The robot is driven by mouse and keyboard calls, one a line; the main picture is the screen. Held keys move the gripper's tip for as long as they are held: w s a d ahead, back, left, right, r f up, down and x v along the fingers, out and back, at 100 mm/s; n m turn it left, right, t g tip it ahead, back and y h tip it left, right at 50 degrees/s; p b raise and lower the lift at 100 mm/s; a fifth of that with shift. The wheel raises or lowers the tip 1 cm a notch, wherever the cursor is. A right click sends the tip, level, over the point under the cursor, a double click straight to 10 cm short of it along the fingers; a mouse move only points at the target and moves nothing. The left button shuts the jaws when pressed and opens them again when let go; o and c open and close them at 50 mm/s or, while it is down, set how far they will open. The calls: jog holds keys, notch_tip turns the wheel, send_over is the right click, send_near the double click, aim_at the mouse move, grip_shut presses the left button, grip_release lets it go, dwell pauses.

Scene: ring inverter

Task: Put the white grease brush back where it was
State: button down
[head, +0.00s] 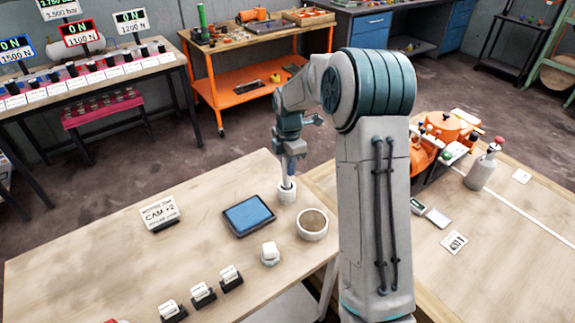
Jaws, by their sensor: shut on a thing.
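My gripper (288,163) points down over the back edge of the near wooden table, right of its middle. It is shut on a slim pale upright thing, which I take to be the white grease brush (287,182). The brush's lower end meets a small white pot (287,195) on the table. The bristles are not visible, and I cannot tell how deep the brush sits in the pot. The fingers are small and partly merge with the brush in this view.
A pale ring-shaped bowl (312,224), a dark tray with a blue surface (249,215) and a white knob-like piece (270,254) stand near the pot. A CAM +2 sign (160,213) and several card holders (203,293) are further left.

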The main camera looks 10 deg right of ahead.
jog(key=shift+f, duration=0.2)
jog(key=c, duration=1.2)
grip_release()
jog(key=shift+c, duration=0.2)
jog(key=shift+r, duration=0.1)
notch_tip(320, 180, up, 11)
jog(key=shift+d, duration=0.15)
jog(key=shift+s+r, duration=0.1)
jog(key=shift+r, duration=0.55)
jog(key=s+m+t, duration=0.3)
jog(key=s+m, duration=1.8)
jog(key=s, duration=0.9)
jog(key=shift+a+m, duration=0.3)
jog(key=shift+a, duration=0.05)
